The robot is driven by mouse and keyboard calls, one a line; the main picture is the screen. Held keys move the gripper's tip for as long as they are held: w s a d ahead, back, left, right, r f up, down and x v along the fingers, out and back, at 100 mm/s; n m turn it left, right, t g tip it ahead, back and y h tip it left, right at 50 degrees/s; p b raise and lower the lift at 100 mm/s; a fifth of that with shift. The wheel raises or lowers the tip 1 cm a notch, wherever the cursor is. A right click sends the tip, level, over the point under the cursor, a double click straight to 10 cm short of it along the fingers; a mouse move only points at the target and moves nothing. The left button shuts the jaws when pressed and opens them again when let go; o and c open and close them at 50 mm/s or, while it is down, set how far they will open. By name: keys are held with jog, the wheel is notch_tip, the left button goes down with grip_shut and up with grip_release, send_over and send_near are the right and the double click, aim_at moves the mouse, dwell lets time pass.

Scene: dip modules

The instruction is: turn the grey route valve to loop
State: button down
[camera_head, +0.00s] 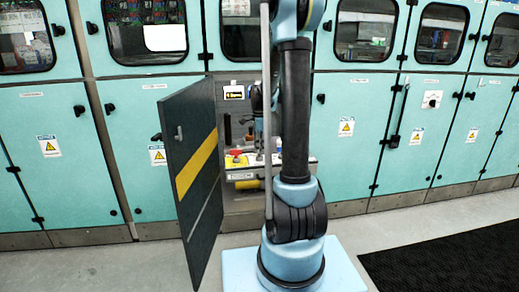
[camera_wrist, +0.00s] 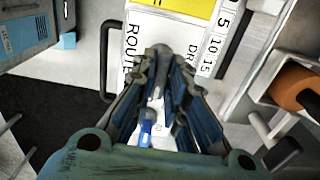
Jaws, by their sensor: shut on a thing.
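In the wrist view my gripper (camera_wrist: 165,75) is closed around the grey route valve (camera_wrist: 159,54), whose rounded grey top shows between the fingertips. A white panel (camera_wrist: 134,48) lies behind it, with "ROUTE" printed to the left of the fingers. Another label starting "DR" is partly covered by the right finger. A small blue and white piece (camera_wrist: 147,127) shows lower down between the fingers. The fingers hide most of the valve, so I cannot tell its pointing direction. In the head view my arm hides the valve.
A dark open door (camera_head: 196,170) with a yellow stripe stands left of the open bay. A red part (camera_head: 236,152) sits in the bay. In the wrist view an orange-brown knob (camera_wrist: 294,88) is at right and a black handle (camera_wrist: 106,62) is left of the panel.

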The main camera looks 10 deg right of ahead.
jog(key=shift+w+a, duration=0.1)
jog(key=c, duration=1.6)
grip_release()
notch_tip(320, 180, up, 12)
